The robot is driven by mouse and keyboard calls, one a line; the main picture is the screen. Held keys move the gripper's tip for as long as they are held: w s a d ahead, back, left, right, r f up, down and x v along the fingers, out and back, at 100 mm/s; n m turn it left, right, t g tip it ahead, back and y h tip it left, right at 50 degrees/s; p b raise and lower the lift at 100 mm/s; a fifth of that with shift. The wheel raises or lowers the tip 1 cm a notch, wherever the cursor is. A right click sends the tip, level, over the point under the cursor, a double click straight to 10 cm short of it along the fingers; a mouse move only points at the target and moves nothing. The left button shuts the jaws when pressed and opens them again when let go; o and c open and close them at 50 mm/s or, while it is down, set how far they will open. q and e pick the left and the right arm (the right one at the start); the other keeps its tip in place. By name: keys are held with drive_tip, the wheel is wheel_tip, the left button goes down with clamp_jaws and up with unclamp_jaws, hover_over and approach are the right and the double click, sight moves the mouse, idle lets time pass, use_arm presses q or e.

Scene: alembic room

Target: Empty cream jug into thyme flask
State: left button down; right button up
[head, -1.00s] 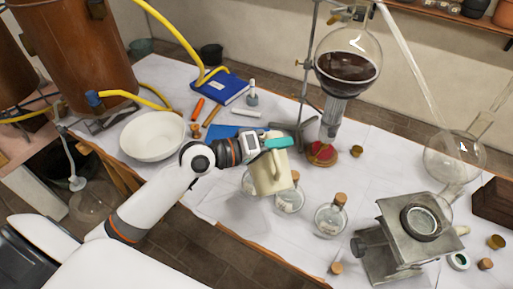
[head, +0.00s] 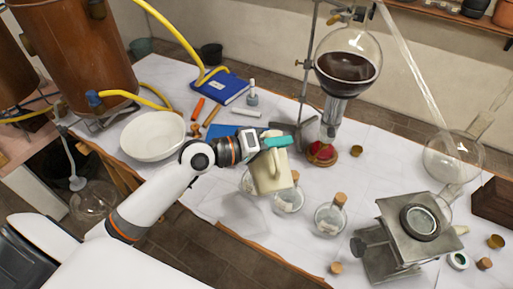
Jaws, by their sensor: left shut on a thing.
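My left gripper (head: 277,142), with teal fingertips, is shut on the cream jug (head: 271,174). It holds the jug over the row of small glass flasks near the table's front edge. The jug looks tilted, and I cannot see into it or see any stream from it. A flask on the left (head: 247,184) is partly behind the jug. A middle flask (head: 289,202) is partly covered by it, and a right flask (head: 330,219) stands clear with a cork. Any labels are too small to read, so I cannot tell which flask is thyme. My right gripper is not in view.
A white bowl (head: 152,136) stands left of my arm. A glass vessel of dark liquid (head: 347,68) hangs on a stand behind the jug. A metal device (head: 402,236) is at the right front. A blue book (head: 221,87) lies at the back.

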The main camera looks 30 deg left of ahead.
use_arm(q)
drive_tip(key=shift+w+a+r+n+p, duration=0.75)
drive_tip(key=shift+w+r+n+p, duration=0.1)
drive_tip(key=shift+p, duration=0.1)
idle(3.8)
drive_tip(key=shift+w+a+r+n+g+p, duration=0.4)
drive_tip(key=shift+w+a+r+n+p, duration=0.15)
drive_tip(key=shift+w+a, duration=0.15)
idle(1.3)
drive_tip(key=shift+w+a+r, duration=0.2)
drive_tip(key=shift+w, duration=0.05)
drive_tip(key=shift+w+a+r+n+h+p, duration=0.1)
drive_tip(key=shift+w+a+n+h+p, duration=0.25)
drive_tip(key=shift+w+a+n, duration=0.2)
drive_tip(key=shift+s+d, duration=0.15)
drive_tip(key=shift+d, duration=0.05)
